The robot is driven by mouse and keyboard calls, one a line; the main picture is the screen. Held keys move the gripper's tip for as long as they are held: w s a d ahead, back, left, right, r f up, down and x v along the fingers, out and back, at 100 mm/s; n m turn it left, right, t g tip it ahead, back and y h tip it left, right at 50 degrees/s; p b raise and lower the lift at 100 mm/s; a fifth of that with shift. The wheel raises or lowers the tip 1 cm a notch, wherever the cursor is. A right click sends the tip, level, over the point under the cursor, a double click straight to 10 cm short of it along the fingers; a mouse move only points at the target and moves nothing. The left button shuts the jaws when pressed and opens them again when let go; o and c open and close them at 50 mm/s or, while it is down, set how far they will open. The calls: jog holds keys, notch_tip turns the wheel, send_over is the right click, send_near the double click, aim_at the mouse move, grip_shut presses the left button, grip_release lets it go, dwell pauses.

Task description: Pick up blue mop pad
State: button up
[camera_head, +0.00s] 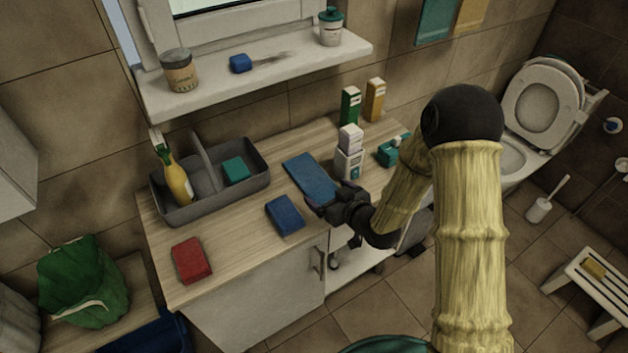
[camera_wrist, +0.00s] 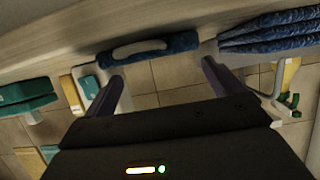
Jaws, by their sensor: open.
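The blue mop pad (camera_head: 311,178) is the long flat blue piece lying on the wooden counter near its front edge. My gripper (camera_head: 318,204) is at its near right end, open. In the wrist view, my gripper's fingers (camera_wrist: 160,85) stand apart with nothing held. A blue padded edge with a pale oval (camera_wrist: 150,48) lies ahead between them, likely the mop pad; I cannot tell whether they touch it. A folded blue cloth (camera_head: 285,215) lies left of my gripper; a stacked blue cloth (camera_wrist: 268,32) shows at right in the wrist view.
A grey caddy (camera_head: 213,213) with a yellow bottle stands at the back left. A red cloth (camera_head: 192,260) lies at the front left. White boxes (camera_head: 348,165), green and yellow boxes and a teal box (camera_head: 389,151) stand right of the pad. A shelf (camera_head: 255,68) is above.

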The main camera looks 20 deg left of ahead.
aim_at(316, 182)
jog(key=shift+w+a+f, duration=0.15)
jog(key=shift+w+a, duration=0.15)
jog(key=shift+p+x, duration=0.75)
jog(key=shift+x, duration=1.9)
jog(key=shift+w+d, duration=0.1)
jog(key=shift+w, duration=0.05)
jog(key=c, duration=0.7)
